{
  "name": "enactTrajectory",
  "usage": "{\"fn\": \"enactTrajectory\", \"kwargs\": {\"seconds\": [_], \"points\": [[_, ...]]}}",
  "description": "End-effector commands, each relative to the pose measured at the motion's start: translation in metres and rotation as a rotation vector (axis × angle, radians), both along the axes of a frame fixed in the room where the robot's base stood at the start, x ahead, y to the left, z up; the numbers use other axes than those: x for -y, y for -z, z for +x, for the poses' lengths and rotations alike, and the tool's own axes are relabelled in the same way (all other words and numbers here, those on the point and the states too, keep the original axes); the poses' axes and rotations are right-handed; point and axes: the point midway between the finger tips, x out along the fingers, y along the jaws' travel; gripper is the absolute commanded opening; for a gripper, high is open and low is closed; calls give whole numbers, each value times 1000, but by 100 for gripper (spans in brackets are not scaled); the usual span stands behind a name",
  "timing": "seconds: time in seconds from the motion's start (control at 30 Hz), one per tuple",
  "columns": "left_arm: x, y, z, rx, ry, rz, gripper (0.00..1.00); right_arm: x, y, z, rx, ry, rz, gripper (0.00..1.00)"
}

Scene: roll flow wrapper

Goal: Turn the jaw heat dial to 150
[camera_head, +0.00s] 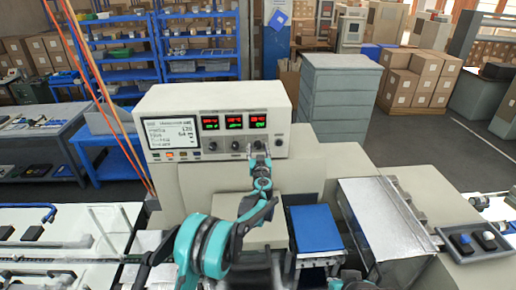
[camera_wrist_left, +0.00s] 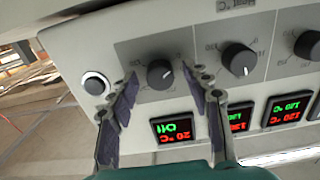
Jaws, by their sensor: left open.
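The white control box (camera_head: 215,108) stands on the machine with a row of dark dials under three red-and-green displays. My left gripper (camera_head: 259,157) is at the rightmost of these dials. In the left wrist view, which sees the panel upside down, this dial (camera_wrist_left: 160,73) lies between the spread fingers of my left gripper (camera_wrist_left: 160,78), with gaps on both sides. Its display (camera_wrist_left: 176,130) shows 20 °C in red and a green reading like Off. A second dial (camera_wrist_left: 238,59) sits beside it. My right gripper is not in view.
A lit screen (camera_head: 173,133) fills the box's left side. A blue block (camera_head: 315,228) and a clear-covered metal box (camera_head: 385,215) stand to the right of my left arm.

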Motion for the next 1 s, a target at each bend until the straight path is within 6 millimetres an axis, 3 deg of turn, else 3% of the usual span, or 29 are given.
{"fn": "enactTrajectory", "kwargs": {"seconds": [0.23,0.43,0.77,1.0], "points": [[0,0,1,0,0,0,49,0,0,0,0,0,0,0],[0,0,1,0,0,0,0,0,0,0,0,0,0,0],[0,1,1,-2,0,23,0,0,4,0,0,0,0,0],[0,3,1,-14,0,138,0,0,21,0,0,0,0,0]]}}
